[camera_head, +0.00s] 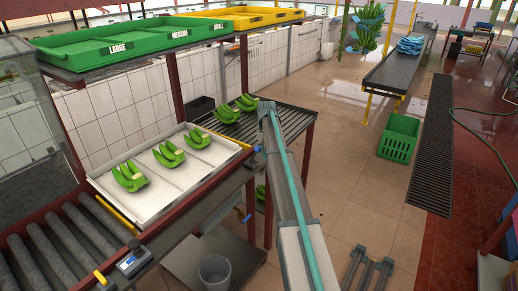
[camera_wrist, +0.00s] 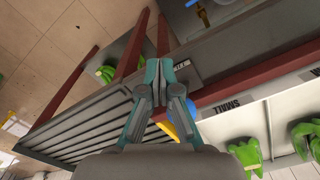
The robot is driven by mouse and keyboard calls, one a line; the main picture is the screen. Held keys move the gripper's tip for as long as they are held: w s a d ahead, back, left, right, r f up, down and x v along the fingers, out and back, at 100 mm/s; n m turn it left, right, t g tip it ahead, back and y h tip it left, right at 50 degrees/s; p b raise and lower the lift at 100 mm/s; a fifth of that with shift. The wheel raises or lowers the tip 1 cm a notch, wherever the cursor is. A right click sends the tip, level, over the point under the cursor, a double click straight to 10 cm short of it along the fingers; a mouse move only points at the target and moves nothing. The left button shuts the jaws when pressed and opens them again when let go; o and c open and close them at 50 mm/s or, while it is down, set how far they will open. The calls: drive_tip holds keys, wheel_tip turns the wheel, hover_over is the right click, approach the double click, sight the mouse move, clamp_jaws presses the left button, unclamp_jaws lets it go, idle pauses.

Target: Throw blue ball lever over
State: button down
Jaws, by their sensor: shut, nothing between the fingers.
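The blue ball (camera_head: 257,148) shows at the right end of a yellow bar (camera_head: 232,143) along the right edge of the white tray, close beside my arm. In the wrist view the blue ball (camera_wrist: 191,108) is just right of my fingers, partly hidden by one. The yellow bar (camera_wrist: 168,130) runs down from there behind my gripper. My gripper (camera_wrist: 162,48) is shut and empty, its tips past the ball over a grey beam. In the head view my gripper (camera_head: 266,106) is over the slatted table. I cannot tell if a finger touches the ball.
The white tray (camera_head: 193,178) holds several green banana clusters. More bananas (camera_head: 236,109) lie on the slatted table (camera_head: 284,122). A shelf above holds green (camera_head: 115,42) and yellow (camera_head: 250,16) crates. A green crate (camera_head: 398,139) stands on open floor at right.

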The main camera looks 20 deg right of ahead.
drive_tip(key=shift+f, duration=0.45)
drive_tip(key=shift+w, duration=0.1)
hover_over(250, 161)
drive_tip(key=shift+w+d, duration=0.15)
drive_tip(key=shift+w, duration=0.2)
idle(1.0)
drive_tip(key=shift+s, duration=0.1)
drive_tip(key=shift+s+d+r, duration=0.1)
drive_tip(key=shift+s+d, duration=0.2)
drive_tip(key=shift+s, duration=0.15)
wheel_tip(250, 161, up, 10)
drive_tip(key=p, duration=0.4)
idle(0.5)
